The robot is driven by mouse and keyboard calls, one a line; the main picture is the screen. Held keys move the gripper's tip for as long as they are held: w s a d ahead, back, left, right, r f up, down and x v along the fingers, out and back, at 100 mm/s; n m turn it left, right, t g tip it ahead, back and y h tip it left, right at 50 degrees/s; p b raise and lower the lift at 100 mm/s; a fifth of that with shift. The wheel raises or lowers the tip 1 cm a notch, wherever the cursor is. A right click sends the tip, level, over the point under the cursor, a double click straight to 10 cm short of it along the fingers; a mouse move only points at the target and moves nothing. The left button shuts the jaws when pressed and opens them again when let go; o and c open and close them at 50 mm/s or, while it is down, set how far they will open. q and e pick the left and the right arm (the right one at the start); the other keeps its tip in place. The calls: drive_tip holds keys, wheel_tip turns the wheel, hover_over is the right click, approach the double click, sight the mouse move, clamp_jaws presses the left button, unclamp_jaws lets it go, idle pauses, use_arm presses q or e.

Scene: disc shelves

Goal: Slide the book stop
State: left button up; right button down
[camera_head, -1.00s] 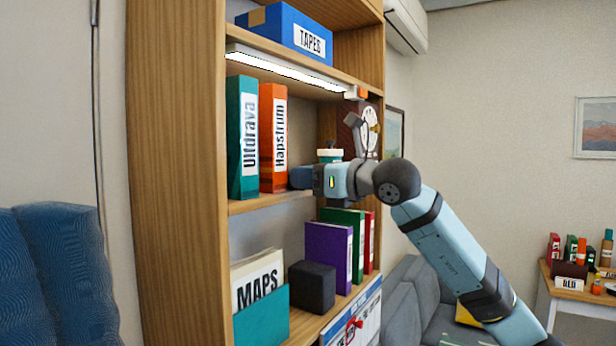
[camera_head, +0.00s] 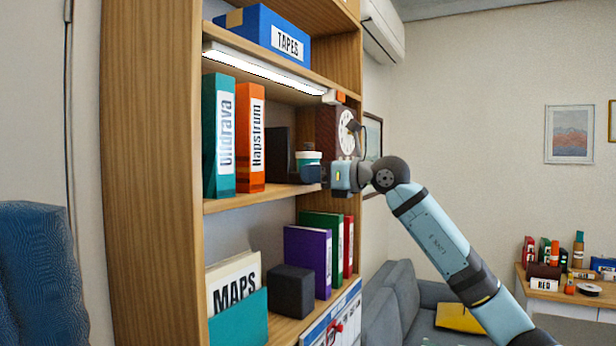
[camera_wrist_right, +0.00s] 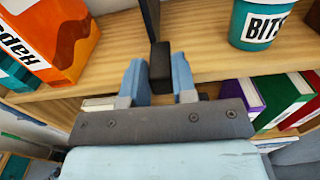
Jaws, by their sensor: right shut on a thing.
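The book stop (camera_head: 279,155) is a dark upright plate on the middle shelf, right of the orange Hapstrum binder (camera_head: 251,140). The teal Uldrava binder (camera_head: 219,140) stands left of that. My right gripper (camera_head: 308,174) reaches in over the shelf's front edge. In the right wrist view its blue fingers are shut on a dark block (camera_wrist_right: 160,66) at the stop's front, and the thin upright plate rises behind it. Bare shelf shows there between the stop and the orange binder (camera_wrist_right: 50,42). My left gripper is not in view.
A teal tub (camera_wrist_right: 262,22) marked BITS stands right of the stop, and a clock (camera_head: 346,132) stands farther right. A lit lamp bar (camera_head: 262,69) hangs above. The lower shelf holds a MAPS file (camera_head: 238,312), a black cube (camera_head: 291,291) and several binders.

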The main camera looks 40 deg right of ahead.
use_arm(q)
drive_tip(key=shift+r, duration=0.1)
use_arm(e)
drive_tip(key=c, duration=0.9)
unclamp_jaws()
drive_tip(key=shift+a, duration=0.1)
use_arm(q)
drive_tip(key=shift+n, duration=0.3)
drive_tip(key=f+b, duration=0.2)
drive_tip(key=b, duration=0.1)
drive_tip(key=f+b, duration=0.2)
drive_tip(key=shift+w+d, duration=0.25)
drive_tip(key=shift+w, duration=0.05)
use_arm(e)
drive_tip(key=v, duration=1.4)
drive_tip(key=shift+w, duration=0.1)
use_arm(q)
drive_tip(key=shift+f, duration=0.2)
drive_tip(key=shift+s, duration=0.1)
